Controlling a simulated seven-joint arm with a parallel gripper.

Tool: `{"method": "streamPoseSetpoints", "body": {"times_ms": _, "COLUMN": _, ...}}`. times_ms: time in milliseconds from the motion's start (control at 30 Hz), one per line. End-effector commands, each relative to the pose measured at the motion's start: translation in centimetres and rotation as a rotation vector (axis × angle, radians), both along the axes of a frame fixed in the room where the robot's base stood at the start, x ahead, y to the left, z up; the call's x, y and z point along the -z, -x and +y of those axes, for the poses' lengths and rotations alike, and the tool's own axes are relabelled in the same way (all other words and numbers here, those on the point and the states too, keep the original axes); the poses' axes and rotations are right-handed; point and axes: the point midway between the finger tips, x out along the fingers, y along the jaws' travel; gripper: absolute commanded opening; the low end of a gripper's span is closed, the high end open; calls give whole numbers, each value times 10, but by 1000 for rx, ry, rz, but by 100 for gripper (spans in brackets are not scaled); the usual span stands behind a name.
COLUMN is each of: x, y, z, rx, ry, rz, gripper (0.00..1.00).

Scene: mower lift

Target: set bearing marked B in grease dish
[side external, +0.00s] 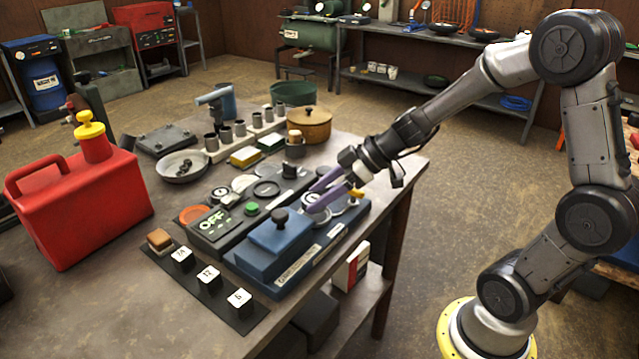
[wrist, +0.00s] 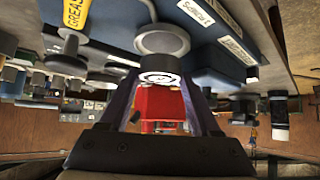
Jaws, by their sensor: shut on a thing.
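My gripper (side external: 318,196) has long purple fingers. It is low over the right end of the blue fixture (side external: 268,262). In the wrist view, my fingers (wrist: 160,85) close on a small round bearing (wrist: 160,78) with a dark body and a pale ringed face. Its marking is too small to read, and the fingers hide it in the side view. A round grey dish (wrist: 163,40) lies right beside the held bearing in the wrist view. A yellow label reading GREASE (wrist: 75,12) shows nearby. I cannot tell whether the bearing touches the dish.
A dark box reading OFF (side external: 210,226) stands behind the blue fixture. Three white-topped tiles (side external: 209,276) lie in front. A red can (side external: 75,208) is at left. A metal bowl (side external: 183,165) with dark pieces and a lidded brown pot (side external: 309,125) stand farther back.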

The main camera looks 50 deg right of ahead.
Motion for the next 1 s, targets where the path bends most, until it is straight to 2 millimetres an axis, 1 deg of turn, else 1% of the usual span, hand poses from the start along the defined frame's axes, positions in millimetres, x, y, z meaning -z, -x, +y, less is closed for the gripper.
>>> {"method": "streamPoseSetpoints", "body": {"times_ms": 100, "x": 7, "y": 0, "z": 0, "rx": 1, "ry": 0, "rz": 0, "gripper": 0}}
{"method": "streamPoseSetpoints", "body": {"times_ms": 267, "x": 12, "y": 0, "z": 0, "rx": 1, "ry": 0, "rz": 0, "gripper": 0}}
{"method": "streamPoseSetpoints", "body": {"times_ms": 1000, "x": 11, "y": -1, "z": -1, "rx": 0, "ry": 2, "rz": -2, "gripper": 0}}
